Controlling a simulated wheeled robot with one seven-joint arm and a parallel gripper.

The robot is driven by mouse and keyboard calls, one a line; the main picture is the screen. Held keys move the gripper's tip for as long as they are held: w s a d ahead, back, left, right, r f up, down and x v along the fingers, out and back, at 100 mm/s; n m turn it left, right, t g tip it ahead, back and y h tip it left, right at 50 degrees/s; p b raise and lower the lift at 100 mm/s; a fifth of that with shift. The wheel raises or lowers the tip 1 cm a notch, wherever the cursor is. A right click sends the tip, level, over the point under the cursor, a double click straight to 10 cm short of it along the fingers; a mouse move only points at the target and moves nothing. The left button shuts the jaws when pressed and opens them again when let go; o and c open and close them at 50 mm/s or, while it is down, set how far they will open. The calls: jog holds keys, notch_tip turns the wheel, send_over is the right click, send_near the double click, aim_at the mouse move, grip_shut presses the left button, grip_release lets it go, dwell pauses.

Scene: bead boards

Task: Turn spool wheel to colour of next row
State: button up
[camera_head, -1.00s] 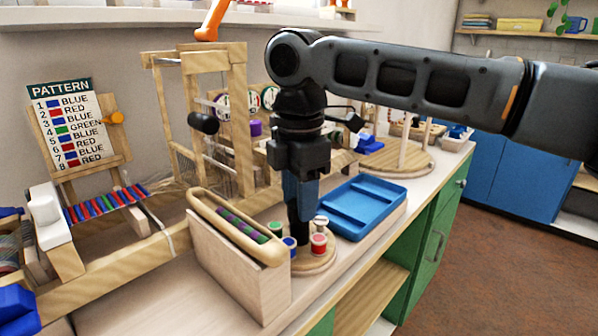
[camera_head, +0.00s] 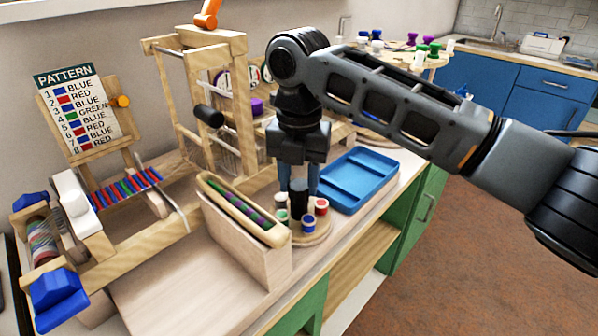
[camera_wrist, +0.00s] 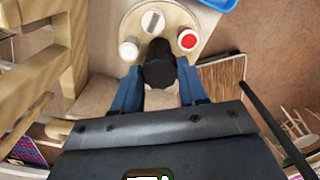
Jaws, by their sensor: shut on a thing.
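The spool wheel (camera_head: 318,238) is a small round wooden disc on the bench. It carries a green spool (camera_head: 281,216), a blue spool (camera_head: 308,223), a red spool (camera_head: 321,207) and pale ones. The blue spool faces the front and the red one is to the right. My gripper (camera_head: 298,190) points down over the wheel, its blue fingers shut on a black upright post (camera_wrist: 160,65). In the wrist view, the red spool (camera_wrist: 187,39) and a white one (camera_wrist: 129,48) flank the post. The pattern board (camera_head: 75,110) lists blue, red and green rows, with an orange peg (camera_head: 121,101) at its right edge.
A wooden block (camera_head: 248,250) bearing a long shuttle (camera_head: 240,207) stands close left of the wheel. A blue tray (camera_head: 350,182) lies to the right. A wooden loom frame (camera_head: 240,110) rises behind. The front bench is clear.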

jog(key=shift+n, duration=0.6)
jog(key=o, duration=1.1)
jog(key=shift+c, duration=0.2)
jog(key=shift+r, duration=3.85)
